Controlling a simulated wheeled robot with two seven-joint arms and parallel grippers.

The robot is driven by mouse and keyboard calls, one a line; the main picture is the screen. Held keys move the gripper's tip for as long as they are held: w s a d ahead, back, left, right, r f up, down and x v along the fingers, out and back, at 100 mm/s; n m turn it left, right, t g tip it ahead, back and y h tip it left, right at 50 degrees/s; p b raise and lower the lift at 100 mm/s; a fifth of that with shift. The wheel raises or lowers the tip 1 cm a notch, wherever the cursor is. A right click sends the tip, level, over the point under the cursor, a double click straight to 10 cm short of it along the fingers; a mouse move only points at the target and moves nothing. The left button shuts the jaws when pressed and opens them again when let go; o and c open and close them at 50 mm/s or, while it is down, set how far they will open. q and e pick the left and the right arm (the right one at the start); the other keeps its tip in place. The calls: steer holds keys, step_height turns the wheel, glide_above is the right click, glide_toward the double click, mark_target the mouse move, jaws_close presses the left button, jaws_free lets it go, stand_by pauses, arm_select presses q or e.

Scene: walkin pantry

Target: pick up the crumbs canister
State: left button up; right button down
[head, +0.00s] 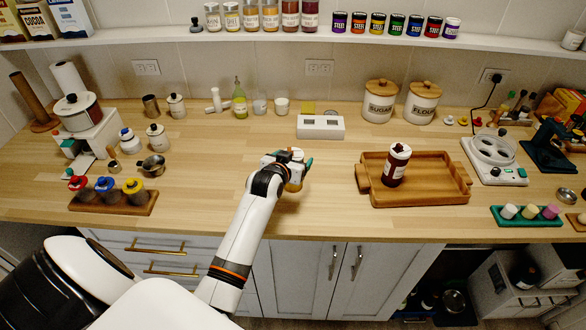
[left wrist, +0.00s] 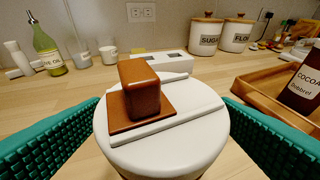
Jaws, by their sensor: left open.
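A canister with a white lid (left wrist: 165,130) and a brown block-shaped knob fills the middle of the left wrist view. No label shows on it, so I cannot read whether it is the crumbs one. In the head view the canister (head: 294,184) stands near the counter's front middle, mostly hidden by my left gripper (head: 287,161). That gripper is open, with one green finger pad on each side of the canister. In the left wrist view both pads look apart from the lid. My right gripper is not in view.
A wooden tray (head: 420,198) holding a dark cocoa jar (head: 396,165) stands to the right. A white box (head: 320,127) sits behind the gripper. Sugar (head: 380,102) and flour (head: 421,103) canisters stand at the back. A rack of colored-lid jars (head: 113,199) is front left.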

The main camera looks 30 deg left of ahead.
arm_select(q)
steer(key=shift+w, duration=0.1)
steer(key=c, duration=1.2)
steer(key=shift+o, duration=0.2)
